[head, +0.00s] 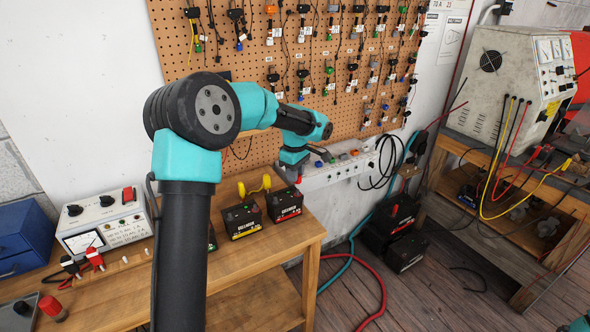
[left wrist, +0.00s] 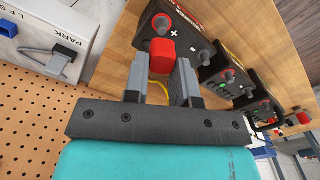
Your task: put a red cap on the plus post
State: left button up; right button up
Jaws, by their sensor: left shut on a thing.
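My left gripper (left wrist: 163,68) is shut on a red cap (left wrist: 161,52) in the left wrist view. The cap sticks out past the fingertips, over a black battery (left wrist: 197,48) with a white plus mark. A grey post with some red on it (left wrist: 162,22) stands on that battery just beyond the cap. I cannot tell whether the cap touches anything. In the head view the left gripper is small and mostly hidden at the back edge of the bench, behind the black battery (head: 284,205).
Another battery (head: 241,221) and a yellow lead (head: 254,187) are on the bench (head: 145,290). A white meter box (head: 103,222) and a red piece (head: 53,308) lie to the left. A socket strip (head: 335,170) and a pegboard (head: 245,60) are behind. The bench's front right is clear.

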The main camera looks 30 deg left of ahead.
aim_at(295, 193)
pick_arm(q)
jog(key=shift+f, duration=1.45)
jog(key=shift+f, duration=1.1)
jog(key=o, duration=0.8)
jog(key=shift+r, duration=0.15)
notch_tip(295, 193, up, 17)
jog(key=shift+r, duration=0.1)
dwell(0.5)
dwell(0.6)
